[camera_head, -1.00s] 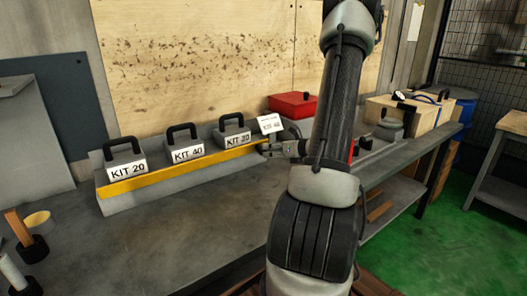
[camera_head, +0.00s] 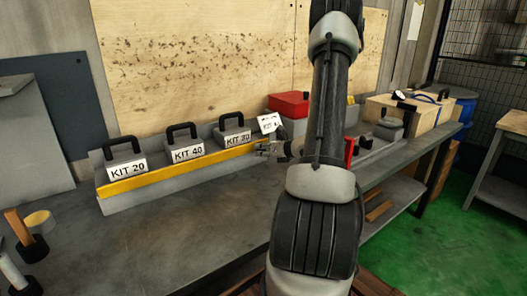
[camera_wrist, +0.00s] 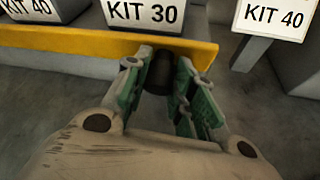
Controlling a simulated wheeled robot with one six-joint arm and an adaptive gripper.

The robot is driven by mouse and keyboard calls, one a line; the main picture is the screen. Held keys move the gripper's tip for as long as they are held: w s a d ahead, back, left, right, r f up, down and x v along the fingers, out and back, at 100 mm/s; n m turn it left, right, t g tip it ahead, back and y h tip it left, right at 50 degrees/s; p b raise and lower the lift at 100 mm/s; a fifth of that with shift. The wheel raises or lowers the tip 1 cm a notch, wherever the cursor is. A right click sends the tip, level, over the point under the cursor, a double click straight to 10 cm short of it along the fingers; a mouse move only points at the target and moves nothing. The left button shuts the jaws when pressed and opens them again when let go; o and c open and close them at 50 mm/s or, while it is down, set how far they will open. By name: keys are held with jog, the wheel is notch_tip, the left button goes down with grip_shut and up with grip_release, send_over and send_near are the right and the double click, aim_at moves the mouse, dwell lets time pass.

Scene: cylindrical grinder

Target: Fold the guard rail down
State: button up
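The yellow guard rail (camera_head: 180,172) runs along the front of the grey kit rack, standing up before the KIT 20, KIT 40 and KIT 30 boxes. In the wrist view the rail (camera_wrist: 90,42) crosses below the KIT 30 label, and its right end shows. A black knob (camera_wrist: 159,72) sits at the rail's front near that end. My gripper (camera_wrist: 160,85) has its green fingers apart, one on each side of the knob. I cannot tell whether they touch it. In the head view my gripper (camera_head: 266,150) is at the rail's right end.
The grey rack (camera_head: 112,205) holds the KIT 20 (camera_head: 125,160), KIT 40 (camera_head: 187,146) and KIT 30 (camera_head: 235,133) boxes. Another KIT 40 label (camera_wrist: 274,18) is right of the rail's end. A red box (camera_head: 288,104) stands behind. The bench front (camera_head: 170,240) is clear.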

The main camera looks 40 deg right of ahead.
jog(key=shift+s+f+t, duration=0.2)
jog(key=shift+f+t, duration=0.45)
jog(key=shift+t, duration=0.45)
jog(key=shift+f+n+t, duration=0.15)
jog(key=shift+f+t, duration=0.1)
jog(key=shift+t, duration=0.4)
jog(key=shift+f+n+t, duration=0.15)
jog(key=shift+f+t, duration=0.1)
jog(key=shift+t, duration=0.4)
jog(key=o, duration=1)
jog(key=s, duration=0.8)
jog(key=s+d, duration=0.1)
jog(key=s, duration=0.3)
jog(key=shift+d+f, duration=0.1)
